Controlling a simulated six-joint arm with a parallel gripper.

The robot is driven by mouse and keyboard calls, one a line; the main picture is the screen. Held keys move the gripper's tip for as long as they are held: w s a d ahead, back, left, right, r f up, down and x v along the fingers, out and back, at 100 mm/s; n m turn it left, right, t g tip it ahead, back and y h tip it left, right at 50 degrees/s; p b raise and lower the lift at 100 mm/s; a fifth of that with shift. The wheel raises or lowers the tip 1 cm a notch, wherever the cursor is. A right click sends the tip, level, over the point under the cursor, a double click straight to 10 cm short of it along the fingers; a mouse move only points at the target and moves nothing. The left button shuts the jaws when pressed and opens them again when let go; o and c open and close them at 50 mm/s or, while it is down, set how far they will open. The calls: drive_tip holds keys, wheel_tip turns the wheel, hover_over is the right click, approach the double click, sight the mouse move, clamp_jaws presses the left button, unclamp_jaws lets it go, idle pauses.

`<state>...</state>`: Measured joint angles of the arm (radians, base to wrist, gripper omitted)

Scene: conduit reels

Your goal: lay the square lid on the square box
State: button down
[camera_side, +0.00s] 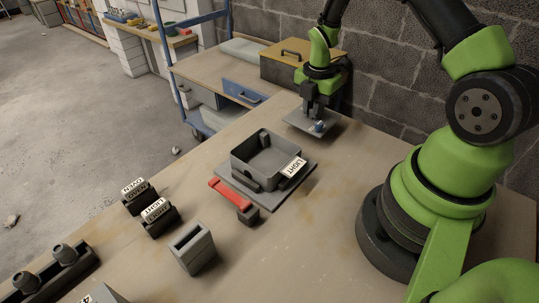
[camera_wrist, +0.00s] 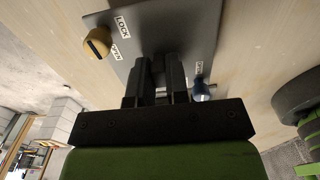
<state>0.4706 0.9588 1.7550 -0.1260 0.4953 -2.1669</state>
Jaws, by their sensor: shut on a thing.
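The square box (camera_side: 240,173) is grey and stands open at the top on a flat grey base plate on the table. A white label reading LIGHT (camera_side: 292,167) is at its right side. The square lid (camera_side: 299,122) is a flat grey plate behind and to the right of the box, apart from it. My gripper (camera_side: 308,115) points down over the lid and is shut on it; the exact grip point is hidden. In the wrist view the lid (camera_wrist: 190,30) carries a yellow knob (camera_wrist: 97,42) beside LOCK and OPEN labels, and a blue knob (camera_wrist: 201,91). I cannot tell whether the lid touches the table.
A red handle (camera_side: 229,193) with a dark block lies in front of the box. Two dark labelled blocks (camera_side: 140,198) (camera_side: 159,217), a grey open holder (camera_side: 193,249) and a dark rack (camera_side: 57,272) stand nearer. The table between lid and box looks clear.

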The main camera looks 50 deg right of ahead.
idle(0.5)
wheel_tip(320, 180, up, 14)
hover_over(266, 165)
drive_tip(key=shift+f, duration=4.7)
drive_tip(key=shift+f, duration=1)
drive_tip(key=c, duration=0.8)
unclamp_jaws()
